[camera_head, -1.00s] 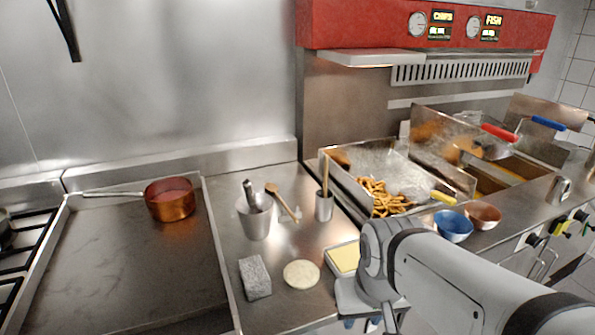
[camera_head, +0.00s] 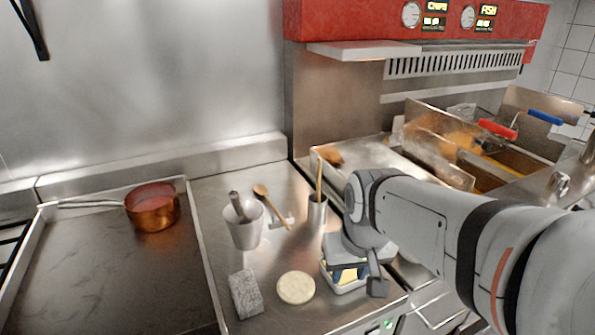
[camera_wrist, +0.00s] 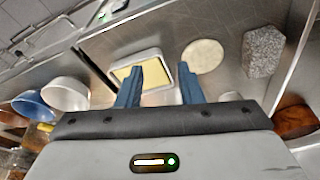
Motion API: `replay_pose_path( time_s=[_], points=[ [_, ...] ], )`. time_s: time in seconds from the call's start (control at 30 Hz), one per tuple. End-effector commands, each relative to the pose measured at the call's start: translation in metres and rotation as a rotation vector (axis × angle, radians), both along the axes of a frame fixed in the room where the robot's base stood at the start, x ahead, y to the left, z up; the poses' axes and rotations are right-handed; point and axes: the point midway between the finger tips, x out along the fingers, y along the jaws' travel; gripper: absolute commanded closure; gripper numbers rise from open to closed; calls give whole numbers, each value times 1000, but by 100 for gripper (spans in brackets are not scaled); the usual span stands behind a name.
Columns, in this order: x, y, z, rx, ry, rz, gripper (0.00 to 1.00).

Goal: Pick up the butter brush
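A wooden handle (camera_head: 319,176) stands upright in a small metal cup (camera_head: 317,212); it may be the butter brush, but its lower end is hidden. A wooden-handled utensil (camera_head: 271,205) lies on the counter left of the cup, and I cannot tell whether it has bristles. My gripper (camera_head: 348,276) is over the tray of yellow butter (camera_head: 342,289), in front of the cup. In the wrist view my gripper (camera_wrist: 160,76) has its two blue fingers apart with nothing held. The butter tray (camera_wrist: 164,69) shows beyond and between them.
A metal bucket (camera_head: 243,231) with a dark handle stands left of the cup. A grey block (camera_head: 245,293) and a pale round disc (camera_head: 296,287) lie in front. A copper pan (camera_head: 153,212) is on the griddle at left. Fryers (camera_head: 440,150) are at right.

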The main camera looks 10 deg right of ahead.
Motion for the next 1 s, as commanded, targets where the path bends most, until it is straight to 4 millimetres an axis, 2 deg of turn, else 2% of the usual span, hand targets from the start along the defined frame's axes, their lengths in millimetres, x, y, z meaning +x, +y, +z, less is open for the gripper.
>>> replay_pose_path(
  time_s=[0.03, 0.2, 0.4, 0.5, 0.6, 0.7, 0.83, 1.0],
  points=[
    [24, 1, 15, 3, -6, 13, 66],
    [111, -1, 51, 11, -45, 67, 66],
    [209, -5, 75, 14, -93, 131, 66],
    [247, -7, 79, 15, -114, 156, 66],
    [275, -9, 81, 15, -131, 176, 66],
    [292, -10, 80, 14, -140, 189, 66],
    [302, -10, 75, 15, -145, 195, 66],
    [310, -7, 58, 15, -144, 196, 66]
  ],
)
